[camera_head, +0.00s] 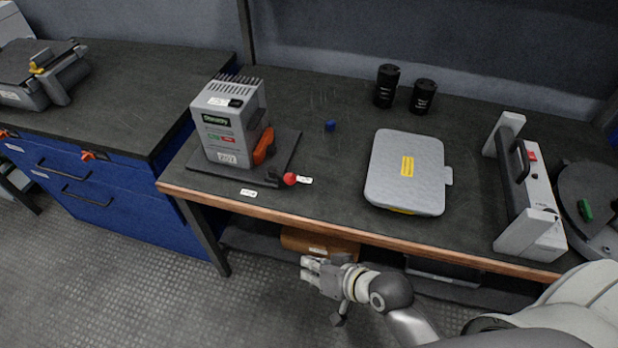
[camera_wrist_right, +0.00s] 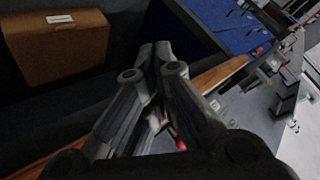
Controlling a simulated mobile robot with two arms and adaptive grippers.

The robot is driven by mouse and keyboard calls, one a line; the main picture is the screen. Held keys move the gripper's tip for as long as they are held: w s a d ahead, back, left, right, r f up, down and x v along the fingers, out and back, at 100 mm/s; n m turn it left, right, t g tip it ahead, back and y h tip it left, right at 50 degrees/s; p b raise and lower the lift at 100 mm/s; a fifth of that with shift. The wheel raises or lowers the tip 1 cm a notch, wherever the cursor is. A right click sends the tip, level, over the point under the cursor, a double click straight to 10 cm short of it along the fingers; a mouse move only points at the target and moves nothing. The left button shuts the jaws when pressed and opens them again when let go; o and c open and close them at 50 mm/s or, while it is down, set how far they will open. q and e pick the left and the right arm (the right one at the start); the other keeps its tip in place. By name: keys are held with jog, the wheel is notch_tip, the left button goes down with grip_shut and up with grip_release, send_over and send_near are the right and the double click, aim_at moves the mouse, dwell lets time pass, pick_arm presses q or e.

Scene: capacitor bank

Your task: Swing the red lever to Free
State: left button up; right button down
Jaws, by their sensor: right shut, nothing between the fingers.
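The red lever shows as a round red knob (camera_head: 290,179) on a short dark arm, at the front right corner of the dark base plate of a grey boxy device (camera_head: 224,140). One small white label lies right beside the knob and another lies to its left; I cannot read either. My right gripper (camera_head: 307,268) is shut and empty, in front of the bench edge and apart from the knob. In the right wrist view its closed fingers (camera_wrist_right: 154,55) fill the middle, and a red part, probably the lever, shows partly hidden behind them. My left gripper is not in view.
An orange handle (camera_head: 264,146) is on the device's right side. A grey case (camera_head: 408,170) lies mid-bench, with two black cups (camera_head: 386,86) behind and a white-framed unit (camera_head: 530,200) at right. The wooden bench edge (camera_head: 350,238) runs between my gripper and the knob. A brown box (camera_head: 320,244) sits below.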

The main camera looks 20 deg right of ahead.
aim_at(283, 175)
jog(key=w+d+r+m+t, duration=0.3)
jog(key=w+r+m+t, duration=0.55)
jog(key=m, duration=0.25)
jog(key=d+m+h, duration=0.2)
jog(key=w+d+m+h, duration=0.1)
jog(key=d+m, duration=0.1)
jog(key=d+f+m+t+h, duration=0.1)
jog(key=d+m+h, duration=0.1)
jog(key=shift+w+d+h, duration=0.25)
jog(key=shift+w+h, duration=0.05)
jog(key=shift+w, duration=0.1)
jog(key=shift+w+r, duration=0.1)
jog(key=w, duration=0.9)
jog(key=shift+w+d, duration=0.1)
jog(key=shift+w, duration=0.3)
jog(key=a, duration=0.1)
jog(key=s+a, duration=0.1)
jog(key=a, duration=0.1)
jog(key=shift+s+a, duration=0.15)
jog(key=shift+a, duration=0.25)
